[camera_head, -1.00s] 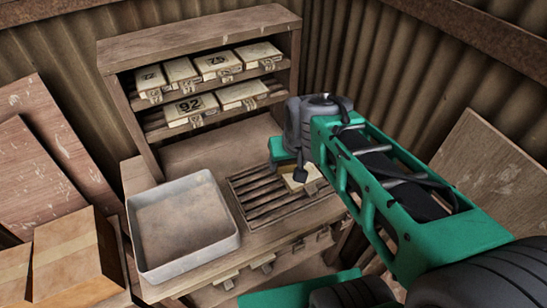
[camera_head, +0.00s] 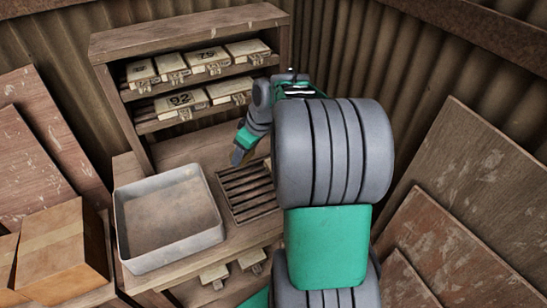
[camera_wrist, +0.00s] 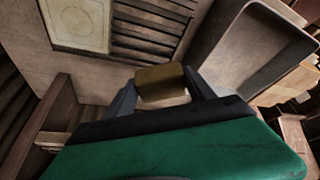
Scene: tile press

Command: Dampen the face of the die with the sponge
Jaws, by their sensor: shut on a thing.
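In the wrist view, my gripper (camera_wrist: 161,80) is shut on a brown-yellow sponge (camera_wrist: 160,92), held between its two fingers. The die (camera_wrist: 78,24) looks like a cream square block with a faintly marked, framed face. It lies at the upper left of the wrist view, beside the slatted rack, and is cut off by the picture's top edge. The sponge is apart from it in the picture. In the head view, my gripper (camera_head: 239,155) is over the bench near the rack's far left corner. My arm hides the die there, and the sponge is hard to make out.
The slatted rack (camera_head: 246,190) sits in the bench beside a grey metal tray (camera_head: 122,228), which looks empty. Shelves (camera_head: 185,42) behind hold several numbered dies. A cardboard box (camera_head: 62,250) stands at left. Boards (camera_head: 480,180) lean on the right wall.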

